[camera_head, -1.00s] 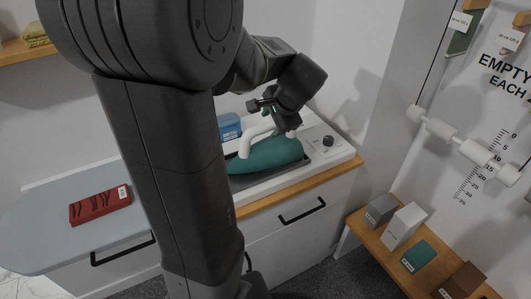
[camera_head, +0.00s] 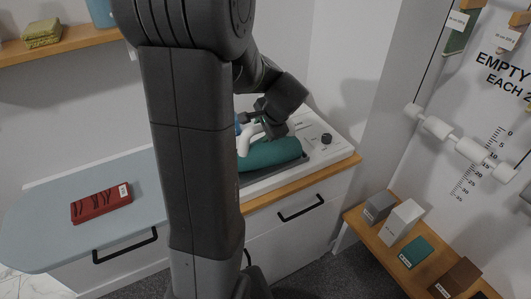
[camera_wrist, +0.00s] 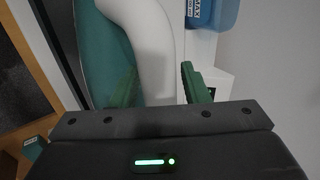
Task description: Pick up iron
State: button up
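The iron has a teal body (camera_head: 270,153) and a white handle (camera_head: 244,140). It rests on a dark pad on the white counter, partly hidden behind my arm in the head view. My gripper (camera_head: 262,122) is at the handle, above the body. In the wrist view my gripper (camera_wrist: 158,82) is open, with one green finger on each side of the white handle (camera_wrist: 150,45). A gap shows between the right finger and the handle. The teal body (camera_wrist: 95,50) shows at the left, beyond the handle.
A blue container (camera_wrist: 212,12) stands beside the iron. A dark knob (camera_head: 326,139) is on the counter at right. A grey-blue ironing board (camera_head: 40,225) holds a red folded cloth (camera_head: 101,203). A low wooden shelf with several blocks (camera_head: 402,222) is at right.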

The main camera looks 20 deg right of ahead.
grip_shut()
dwell(1.2)
